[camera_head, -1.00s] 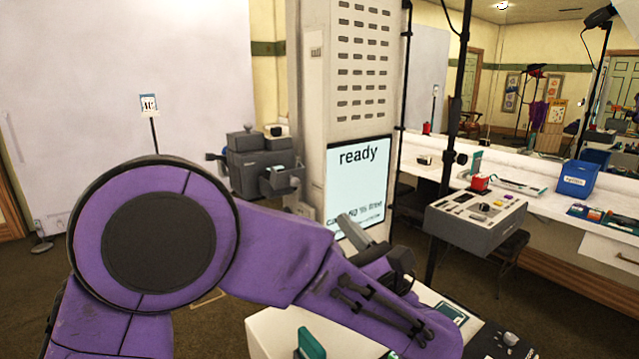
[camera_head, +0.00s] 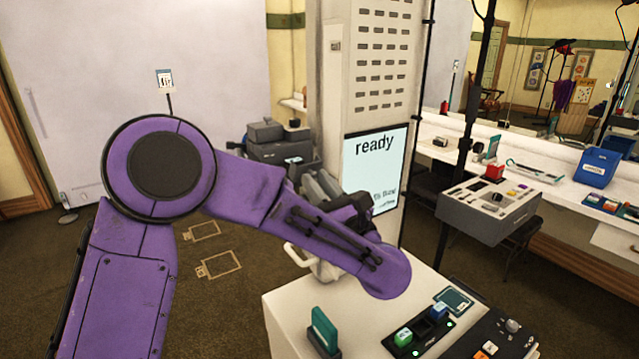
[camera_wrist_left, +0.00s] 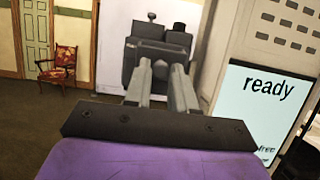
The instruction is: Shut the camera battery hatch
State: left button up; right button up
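The dark grey camera (camera_head: 268,148) stands beyond my left arm, against the pale booth column. It also shows in the left wrist view (camera_wrist_left: 150,52), straight beyond the fingers. Its lower part is hidden behind my arm and fingers, so I cannot tell how far the battery hatch stands open. My left gripper (camera_head: 318,182) is in front of the camera in the head view. In the wrist view its two grey fingers (camera_wrist_left: 162,68) are a narrow gap apart, with nothing seen between them. They overlap the camera's lower body, and contact cannot be told. My right gripper is not in view.
The column's screen (camera_head: 374,172) reads "ready", just right of my left gripper. A white counter (camera_head: 285,318) with battery-like blocks (camera_head: 403,337) stands in front. A grey console (camera_head: 487,207) and a blue bin (camera_head: 597,167) are at the right. Open floor lies left.

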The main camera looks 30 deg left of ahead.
pick_arm(q)
grip_shut()
